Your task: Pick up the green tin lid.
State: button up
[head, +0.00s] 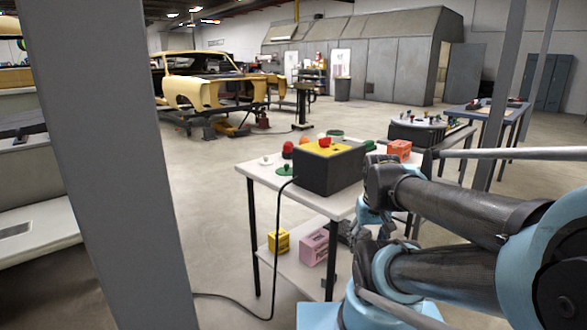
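A flat, dark green round piece with a small raised knob (285,170) lies on the white table (256,178) near its left front edge, beside the black control box; it looks like a lid. A paler green round thing (335,134) stands behind the box, and another green thing (369,145) is partly hidden at the box's right. I cannot tell for certain which is the tin lid. My arm comes in from the right, and my gripper (348,232) seems to be low at the table's right front side, right of these things. Its fingers are dark and mostly hidden.
The black box with a yellow top and red button (328,167) fills the table's middle, its cable hanging off the front. Red (288,150) and white (265,161) pieces stand left. An orange block (399,149) is right. Boxes sit on the lower shelf. A grey post (105,160) stands left.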

aim_at(286, 171)
jog(key=u, duration=0.25)
jog(key=k, duration=1.45)
jog(key=z, duration=0.4)
jog(key=i, duration=1)
